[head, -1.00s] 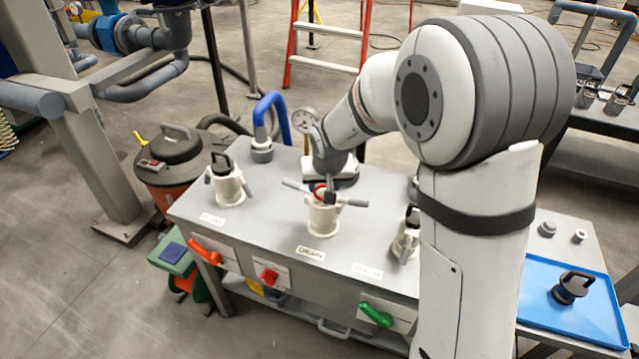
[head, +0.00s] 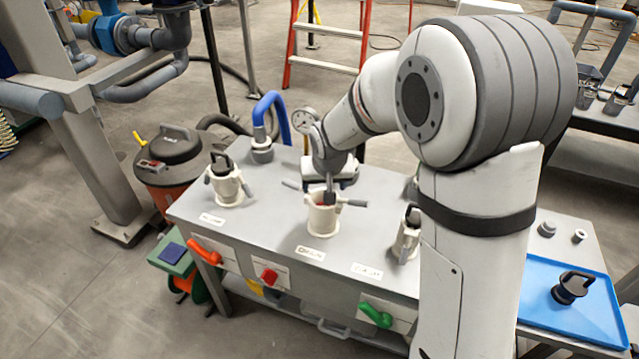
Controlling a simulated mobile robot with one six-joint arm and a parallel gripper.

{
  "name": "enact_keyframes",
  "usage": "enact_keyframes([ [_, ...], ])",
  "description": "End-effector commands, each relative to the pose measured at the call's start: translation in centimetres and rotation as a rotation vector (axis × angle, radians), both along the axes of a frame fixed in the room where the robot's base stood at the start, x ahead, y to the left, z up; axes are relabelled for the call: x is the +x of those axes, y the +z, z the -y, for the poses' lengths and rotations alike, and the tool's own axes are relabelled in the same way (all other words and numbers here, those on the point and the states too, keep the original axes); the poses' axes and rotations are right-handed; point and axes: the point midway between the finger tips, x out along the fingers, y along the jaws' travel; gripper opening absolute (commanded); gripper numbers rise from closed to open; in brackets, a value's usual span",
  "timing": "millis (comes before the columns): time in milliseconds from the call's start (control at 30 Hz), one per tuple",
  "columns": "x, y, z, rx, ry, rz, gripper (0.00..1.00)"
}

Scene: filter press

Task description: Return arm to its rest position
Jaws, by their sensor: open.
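My arm reaches over the grey bench (head: 270,222) from the right. My gripper (head: 329,197) is small in the head view and points down at the middle white coupling (head: 322,218), labelled "DRAIN". Its dark fingers are at the coupling's mouth; I cannot tell whether they touch it. A bit of red shows inside the mouth, beside the fingers. The coupling's two grey levers stick out to the sides.
A white coupling with a black-handled plug (head: 228,186) stands at left; another (head: 406,238) is partly behind my arm. A blue hose (head: 272,118) rises at the back. A blue tray (head: 575,312) with a black-handled plug lies right. Orange, red and green handles line the bench front.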

Motion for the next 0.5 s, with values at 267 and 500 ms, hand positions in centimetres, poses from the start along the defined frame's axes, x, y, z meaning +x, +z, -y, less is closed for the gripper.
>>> enact_keyframes([
  [267,-1.4,3.8,0.1,0.001,0.001,0.004,0.72],
  [500,-2.6,6.7,0.2,-0.001,0.001,0.003,0.72],
])
